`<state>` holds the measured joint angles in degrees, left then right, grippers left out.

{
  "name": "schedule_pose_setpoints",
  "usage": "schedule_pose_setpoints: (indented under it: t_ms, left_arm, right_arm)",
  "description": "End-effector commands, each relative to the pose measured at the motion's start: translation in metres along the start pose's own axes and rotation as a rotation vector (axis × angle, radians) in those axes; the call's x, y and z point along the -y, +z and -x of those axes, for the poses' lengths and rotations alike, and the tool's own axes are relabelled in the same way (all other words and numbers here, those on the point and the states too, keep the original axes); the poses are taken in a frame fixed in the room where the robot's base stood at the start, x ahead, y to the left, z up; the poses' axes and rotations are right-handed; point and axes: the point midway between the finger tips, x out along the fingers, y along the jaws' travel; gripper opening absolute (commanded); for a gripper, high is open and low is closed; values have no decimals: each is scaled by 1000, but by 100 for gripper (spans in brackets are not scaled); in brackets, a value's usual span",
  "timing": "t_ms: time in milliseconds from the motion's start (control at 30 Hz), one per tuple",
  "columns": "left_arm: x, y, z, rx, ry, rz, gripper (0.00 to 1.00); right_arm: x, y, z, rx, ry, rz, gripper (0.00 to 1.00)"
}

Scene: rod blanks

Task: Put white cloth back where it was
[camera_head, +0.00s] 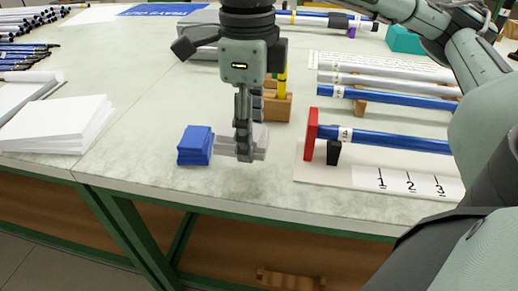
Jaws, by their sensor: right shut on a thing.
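The folded white cloth (224,146) is near the front edge of the table (120,180), just right of a blue folded cloth (195,145). My right gripper (244,152) points straight down and is shut on the white cloth, which shows on both sides of the fingers. I cannot tell whether the white cloth touches the table. The fingers hide its middle. My left gripper is not in view.
A wooden block (278,107) with a yellow upright stands behind the gripper. A white board (318,171) at right bears a blue rod (400,142) against a red stop (310,135). Paper stacks (60,125) lie left. The table between papers and blue cloth is clear.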

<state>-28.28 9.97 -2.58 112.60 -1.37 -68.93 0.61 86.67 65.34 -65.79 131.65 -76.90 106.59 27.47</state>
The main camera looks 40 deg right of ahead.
Motion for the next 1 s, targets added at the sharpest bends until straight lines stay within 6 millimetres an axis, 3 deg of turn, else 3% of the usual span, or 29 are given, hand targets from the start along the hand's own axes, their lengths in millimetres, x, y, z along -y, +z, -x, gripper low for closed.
schedule_pose_setpoints:
  t_ms: [133,500,1000]
  left_arm:
    - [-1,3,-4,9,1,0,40]
    - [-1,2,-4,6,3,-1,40]
    - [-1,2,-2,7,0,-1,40]
  right_arm:
    - [9,-11,-9,0,0,-1,26]
    - [10,-13,-49,1,0,0,26]
    - [10,-12,-53,1,0,-1,26]
